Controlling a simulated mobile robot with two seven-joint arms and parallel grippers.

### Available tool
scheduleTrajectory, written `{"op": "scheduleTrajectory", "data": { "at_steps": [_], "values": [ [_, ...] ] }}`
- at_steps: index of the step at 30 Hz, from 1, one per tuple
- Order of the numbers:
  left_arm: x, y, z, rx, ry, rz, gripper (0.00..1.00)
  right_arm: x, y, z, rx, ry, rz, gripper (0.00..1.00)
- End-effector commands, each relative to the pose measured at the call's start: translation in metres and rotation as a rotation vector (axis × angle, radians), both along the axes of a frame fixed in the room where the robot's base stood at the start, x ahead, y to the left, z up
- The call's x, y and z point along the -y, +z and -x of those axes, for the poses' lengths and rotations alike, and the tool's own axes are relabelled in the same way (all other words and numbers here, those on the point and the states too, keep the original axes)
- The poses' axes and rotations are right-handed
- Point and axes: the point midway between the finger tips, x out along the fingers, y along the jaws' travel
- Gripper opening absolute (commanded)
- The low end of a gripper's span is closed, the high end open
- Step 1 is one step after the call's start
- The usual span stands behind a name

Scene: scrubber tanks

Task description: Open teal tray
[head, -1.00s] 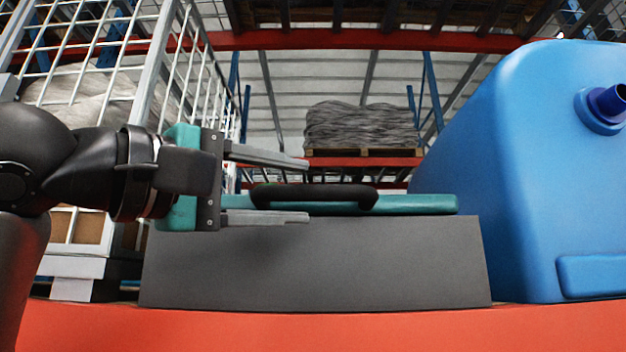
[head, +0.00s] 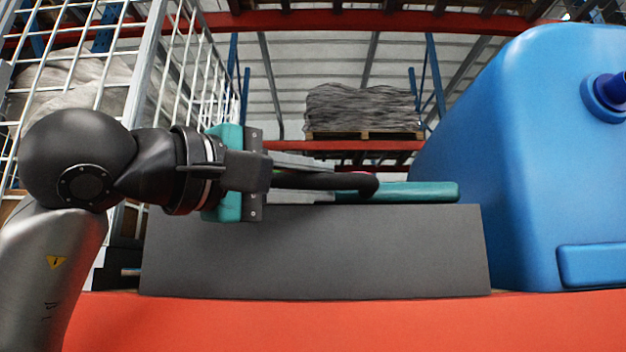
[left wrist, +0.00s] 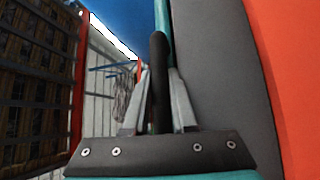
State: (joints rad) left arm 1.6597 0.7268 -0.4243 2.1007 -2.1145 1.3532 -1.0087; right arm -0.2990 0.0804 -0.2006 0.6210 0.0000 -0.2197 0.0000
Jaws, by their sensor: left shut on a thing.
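The teal tray (head: 425,191) lies flat along the top of a grey box (head: 320,250) in the head view. A black bar handle (head: 362,183) runs along its near side. My left gripper (head: 332,181) reaches in from the left, level with the handle, and is shut on it. In the left wrist view, the handle (left wrist: 157,85) runs between the two metal fingers of my left gripper (left wrist: 159,82). The fingers hide the left part of the handle and tray in the head view. My right gripper is not in view.
A large blue tank (head: 510,170) stands close to the right of the grey box. A white wire cage (head: 120,75) is behind my left arm. An orange-red surface (head: 340,322) runs along the front. A wrapped pallet load (head: 360,110) sits far behind.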

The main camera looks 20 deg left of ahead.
Motion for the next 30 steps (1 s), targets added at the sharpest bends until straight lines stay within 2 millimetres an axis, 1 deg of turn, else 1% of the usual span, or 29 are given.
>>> {"op": "scheduleTrajectory", "data": {
  "at_steps": [1,3,4,30],
  "values": [
    [-0.0001,-0.0001,0.0000,0.000,0.000,0.000,0.08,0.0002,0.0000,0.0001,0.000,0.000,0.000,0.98],
    [-0.0001,-0.0001,0.0000,-0.001,0.000,0.000,0.01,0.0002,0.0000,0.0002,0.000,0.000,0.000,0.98],
    [-0.0002,-0.0001,0.0001,-0.001,0.000,0.000,0.00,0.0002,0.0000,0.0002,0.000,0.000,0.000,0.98],
    [-0.0002,-0.0003,0.0000,-0.001,0.001,0.000,0.00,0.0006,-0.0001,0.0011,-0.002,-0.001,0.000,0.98]
  ]
}}
